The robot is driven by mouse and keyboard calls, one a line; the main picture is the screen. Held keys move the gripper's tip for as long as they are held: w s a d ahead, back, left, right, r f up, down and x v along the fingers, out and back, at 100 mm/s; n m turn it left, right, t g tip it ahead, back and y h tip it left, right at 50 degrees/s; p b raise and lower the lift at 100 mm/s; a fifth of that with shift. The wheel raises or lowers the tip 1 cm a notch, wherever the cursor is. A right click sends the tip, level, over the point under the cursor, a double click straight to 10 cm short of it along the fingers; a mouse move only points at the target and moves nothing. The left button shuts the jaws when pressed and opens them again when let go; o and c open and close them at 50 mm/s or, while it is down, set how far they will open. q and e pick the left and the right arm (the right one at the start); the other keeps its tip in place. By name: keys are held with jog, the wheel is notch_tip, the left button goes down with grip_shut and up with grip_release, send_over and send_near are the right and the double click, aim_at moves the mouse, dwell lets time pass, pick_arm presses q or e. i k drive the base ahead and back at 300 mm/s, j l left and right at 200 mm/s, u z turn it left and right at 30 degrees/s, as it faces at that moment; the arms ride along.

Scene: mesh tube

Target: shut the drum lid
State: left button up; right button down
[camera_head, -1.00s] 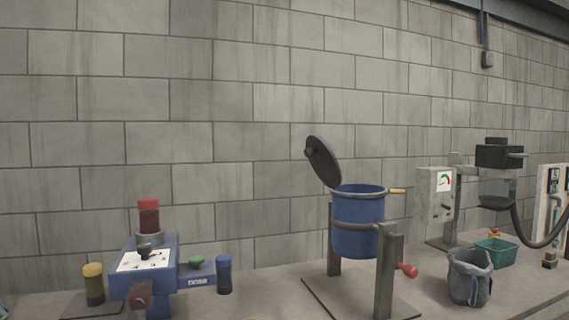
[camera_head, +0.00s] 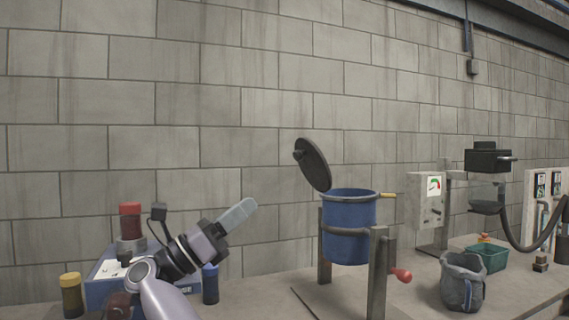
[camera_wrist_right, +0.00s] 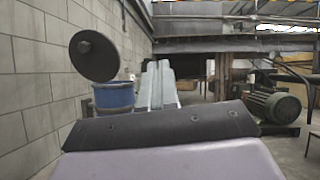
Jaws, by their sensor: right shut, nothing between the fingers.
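The blue drum (camera_head: 348,228) hangs in a grey stand on the bench. Its dark round lid (camera_head: 313,164) stands open, tilted up at the drum's left rim. A tan handle sticks out at the rim's right. In the right wrist view the lid (camera_wrist_right: 94,56) is raised above the drum (camera_wrist_right: 113,96), ahead and to the left. My right gripper (camera_head: 242,212) is shut and empty, left of the drum and apart from it, pointing up and right. Its fingers also show in the right wrist view (camera_wrist_right: 158,82). My left gripper is not in view.
A blue dosing device (camera_head: 100,290) is partly hidden behind my right arm. A red crank knob (camera_head: 401,275) sticks out from the stand. A grey bag (camera_head: 462,284) and a green bin (camera_head: 487,257) stand to the right. The wall is close behind.

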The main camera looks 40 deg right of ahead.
aim_at(312, 162)
jog(key=i+l, duration=0.65)
jog(key=i, duration=0.15)
